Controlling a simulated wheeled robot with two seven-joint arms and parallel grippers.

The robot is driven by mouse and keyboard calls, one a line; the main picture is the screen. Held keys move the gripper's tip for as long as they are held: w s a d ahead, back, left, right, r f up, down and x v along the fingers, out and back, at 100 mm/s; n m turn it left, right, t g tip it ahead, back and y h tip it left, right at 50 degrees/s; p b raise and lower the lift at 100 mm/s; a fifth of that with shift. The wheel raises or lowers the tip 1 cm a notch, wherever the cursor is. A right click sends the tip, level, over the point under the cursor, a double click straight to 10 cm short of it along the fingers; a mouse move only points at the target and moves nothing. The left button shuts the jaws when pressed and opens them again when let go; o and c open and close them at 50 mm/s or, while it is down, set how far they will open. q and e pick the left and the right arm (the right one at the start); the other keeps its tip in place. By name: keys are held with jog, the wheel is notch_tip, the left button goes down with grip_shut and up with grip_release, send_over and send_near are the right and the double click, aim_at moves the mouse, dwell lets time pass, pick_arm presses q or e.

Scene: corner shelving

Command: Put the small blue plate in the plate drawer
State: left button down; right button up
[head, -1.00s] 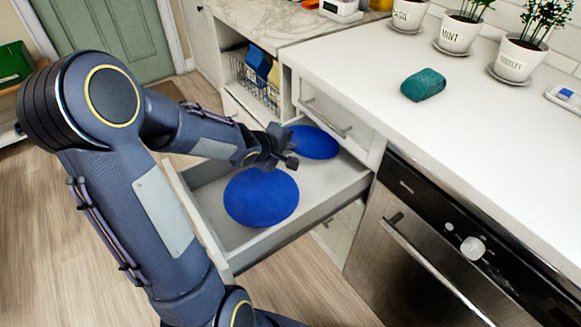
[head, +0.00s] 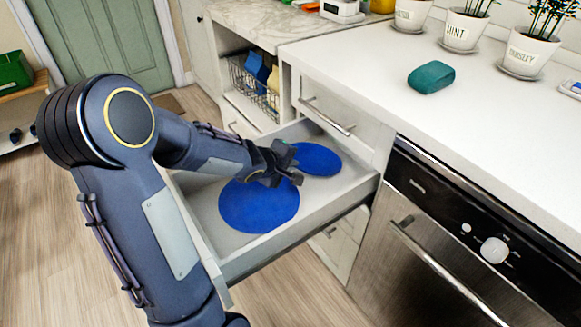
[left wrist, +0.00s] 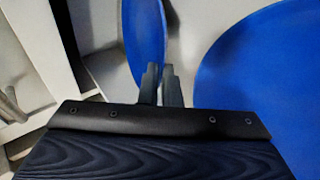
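The small blue plate (head: 318,160) is inside the open drawer (head: 290,234), toward its back right. Its left edge is at my left gripper (head: 288,167), whose fingers are close together on the rim. In the left wrist view, the small plate (left wrist: 145,40) shows obliquely, its edge at the nearly closed fingers (left wrist: 161,85). I cannot tell whether it touches the drawer floor. A larger blue plate (head: 255,208) lies flat in the front left of the drawer, partly under the gripper. It fills the right of the wrist view (left wrist: 265,80). My right gripper is not in view.
A white counter (head: 380,90) with a teal cloth-like item (head: 431,77) and several potted herbs is above right. A dishwasher (head: 440,230) stands right of the drawer. A wire basket (head: 255,85) sits behind it. The floor at left is clear.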

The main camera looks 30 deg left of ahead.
pick_arm(q)
jog(key=c, duration=1.6)
grip_release()
jog(key=shift+f, duration=0.1)
jog(key=shift+s+r+p, duration=0.2)
jog(key=shift+r+p, duration=0.1)
jog(key=shift+r, duration=0.1)
jog(key=s+r+m+y+p, duration=0.2)
jog(key=s+r+p, duration=0.7)
jog(key=s+r, duration=0.2)
jog(key=s+d+r+m+g+h, duration=0.1)
jog(key=s+d+m, duration=0.3)
jog(key=s, duration=0.1)
jog(key=s+d+r+m+g+h, duration=0.1)
jog(key=s+d+m+g+h, duration=0.1)
jog(key=s+d+m, duration=0.2)
jog(key=s+d+r+m+g+h, duration=0.1)
jog(key=s+d+r+m+h, duration=0.1)
jog(key=s+d+m, duration=0.2)
jog(key=shift+s+d+m, duration=0.15)
jog(key=shift+s+d, duration=0.15)
jog(key=shift+s, duration=0.35)
jog(key=shift+s+d+m, duration=0.15)
jog(key=shift+s+d, duration=0.1)
jog(key=shift+s, duration=0.35)
